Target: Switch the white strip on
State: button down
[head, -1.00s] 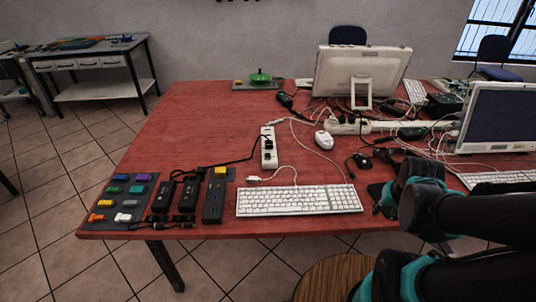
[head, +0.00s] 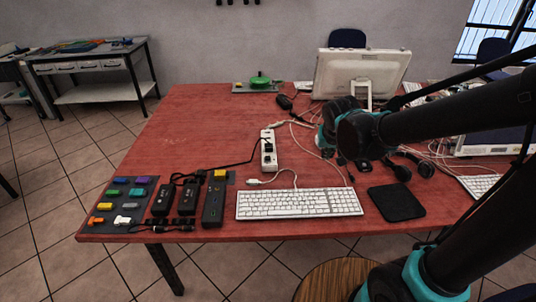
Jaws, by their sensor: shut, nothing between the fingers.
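A white power strip (head: 268,160) lies lengthwise on the red table, behind the left end of the white keyboard. Dark plugs sit in it, and a black cable runs from it to the left. Its switch is too small to make out, so I cannot tell whether it is on. My arm reaches in from the right, with a black and teal joint over the table to the right of the strip, apart from it in the picture. My gripper cannot be made out; the arm hides what lies beyond that joint.
A white keyboard (head: 300,202), black power bricks (head: 187,198) and a dark tray of coloured blocks (head: 119,200) line the front edge. A black pad (head: 396,203) lies right of the keyboard. Cables and a monitor (head: 362,72) crowd the right. The table's back left is clear.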

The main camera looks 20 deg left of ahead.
jog(key=a+r, duration=0.2)
jog(key=a, duration=0.8)
jog(key=a+r+n+t+y, duration=0.1)
jog(key=a+r, duration=0.1)
jog(key=a, duration=0.8)
jog(key=shift+y, duration=0.3)
jog(key=shift+w+f, duration=0.1)
send_over(268, 156)
jog(key=s, duration=0.2)
jog(key=f, duration=0.7)
jog(key=shift+d+f, duration=0.25)
jog(key=shift+f, duration=0.1)
notch_tip(268, 156, down, 3)
jog(key=shift+s+f, duration=0.1)
jog(key=shift+s, duration=0.05)
jog(key=shift+s+d+f, duration=0.1)
jog(key=shift+f, duration=0.35)
